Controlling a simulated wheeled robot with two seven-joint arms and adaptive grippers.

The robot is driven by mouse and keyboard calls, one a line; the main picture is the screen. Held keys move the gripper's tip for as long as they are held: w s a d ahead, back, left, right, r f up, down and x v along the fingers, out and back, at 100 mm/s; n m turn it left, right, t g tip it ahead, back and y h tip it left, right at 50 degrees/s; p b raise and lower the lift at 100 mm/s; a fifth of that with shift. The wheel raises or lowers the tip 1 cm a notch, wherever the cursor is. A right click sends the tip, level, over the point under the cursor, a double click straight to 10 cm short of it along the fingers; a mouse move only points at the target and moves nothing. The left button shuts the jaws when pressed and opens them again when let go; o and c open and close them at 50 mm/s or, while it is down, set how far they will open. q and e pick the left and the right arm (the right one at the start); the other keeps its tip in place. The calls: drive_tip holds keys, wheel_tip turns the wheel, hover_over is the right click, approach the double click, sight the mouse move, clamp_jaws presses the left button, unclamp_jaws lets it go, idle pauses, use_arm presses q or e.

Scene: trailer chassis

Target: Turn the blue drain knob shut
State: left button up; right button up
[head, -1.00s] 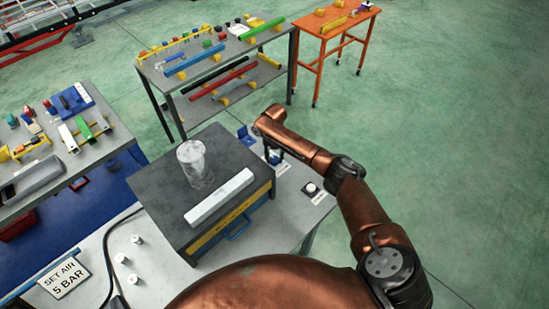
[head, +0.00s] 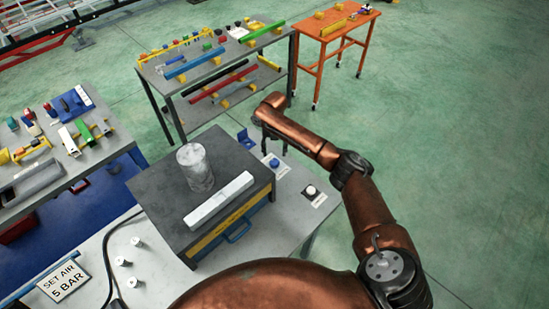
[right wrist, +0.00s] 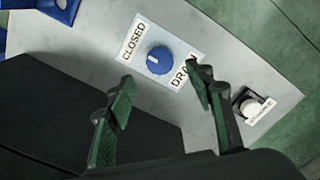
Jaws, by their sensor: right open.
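The blue drain knob (right wrist: 159,60) sits on a white label plate (right wrist: 186,43) on the grey table in the right wrist view. The plate reads "CLOSED" on one side and "DRAIN", partly covered by a finger, on another. A white mark on the knob points toward the "CLOSED" side. The knob also shows in the head view (head: 274,163). My right gripper (right wrist: 158,88) is open and empty, its fingers on either side of the knob in the picture and apart from it. In the head view my right gripper (head: 274,145) hangs above the table's far right. My left gripper is not in view.
A white button (head: 310,190) on a dark base stands near the knob. A blue bracket (head: 246,139) is at the table's far edge. A dark block (head: 150,182) with a metal cylinder (head: 195,168) and a pale bar (head: 218,200) stands to the left.

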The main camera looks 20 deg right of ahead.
sight(275, 161)
wheel_tip(275, 161, up, 5)
drive_tip(key=shift+r, duration=0.1)
idle(0.6)
